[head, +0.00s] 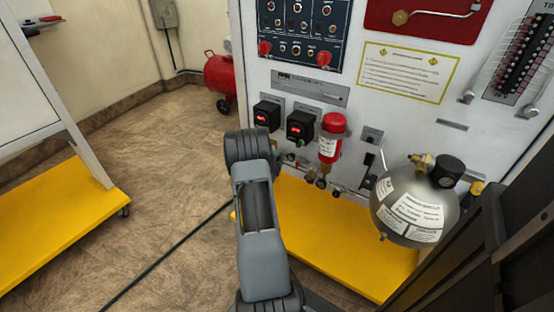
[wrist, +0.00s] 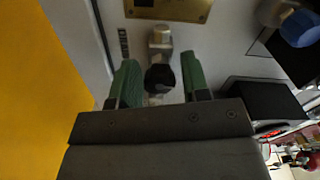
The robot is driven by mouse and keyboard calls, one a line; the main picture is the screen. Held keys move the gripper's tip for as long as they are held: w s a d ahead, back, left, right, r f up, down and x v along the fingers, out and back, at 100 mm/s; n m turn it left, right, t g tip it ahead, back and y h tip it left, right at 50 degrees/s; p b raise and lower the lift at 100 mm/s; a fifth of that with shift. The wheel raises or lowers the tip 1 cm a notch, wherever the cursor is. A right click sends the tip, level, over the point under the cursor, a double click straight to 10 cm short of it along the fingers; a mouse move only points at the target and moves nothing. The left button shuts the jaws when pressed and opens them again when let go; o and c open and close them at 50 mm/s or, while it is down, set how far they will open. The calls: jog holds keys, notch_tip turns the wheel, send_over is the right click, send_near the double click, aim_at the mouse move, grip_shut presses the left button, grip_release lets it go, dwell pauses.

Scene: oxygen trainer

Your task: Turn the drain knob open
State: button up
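A dark, faceted knob (wrist: 160,78) shows in the wrist view below a metal fitting (wrist: 160,40) on a light panel.
The trainer panel (head: 390,120) carries black boxes with red displays (head: 300,125), a red cylinder (head: 331,136) and a grey tank (head: 408,205) at right. A yellow base (head: 340,245) juts out below. Open floor (head: 165,150) lies to the left.

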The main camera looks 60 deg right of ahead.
jog(key=c, duration=0.7)
